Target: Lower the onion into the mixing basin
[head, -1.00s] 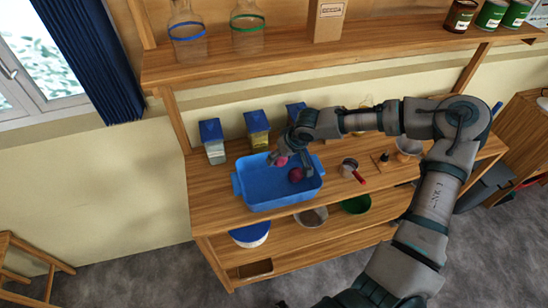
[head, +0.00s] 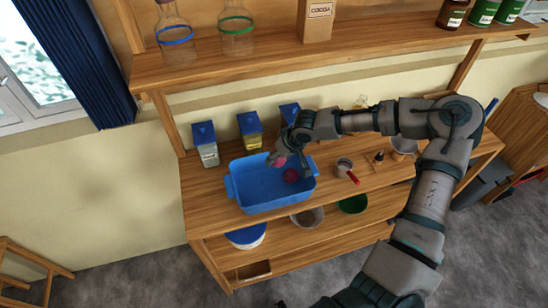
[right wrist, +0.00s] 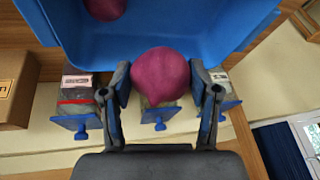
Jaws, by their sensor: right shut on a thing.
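The blue mixing basin (head: 243,191) stands on the upper board of the wooden shelf unit. My right gripper (head: 284,159) is over the basin's back part and points down. It is shut on a purple-red onion (head: 277,161), which shows between both fingers in the right wrist view (right wrist: 160,76). There the held onion overlaps the basin's wall and rim (right wrist: 215,50); its exact height above the basin is hard to tell. A second onion (head: 291,176) lies inside the basin, and its edge also shows in the right wrist view (right wrist: 105,8). My left gripper is out of view.
Blue-lidded containers (head: 250,131) stand close behind the basin. A small pot with a red handle (head: 345,167) is to its right. A high shelf (head: 330,52) with bottles, a cocoa box (head: 319,20) and tins runs above. A white tub with a blue lid (head: 246,236) sits below.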

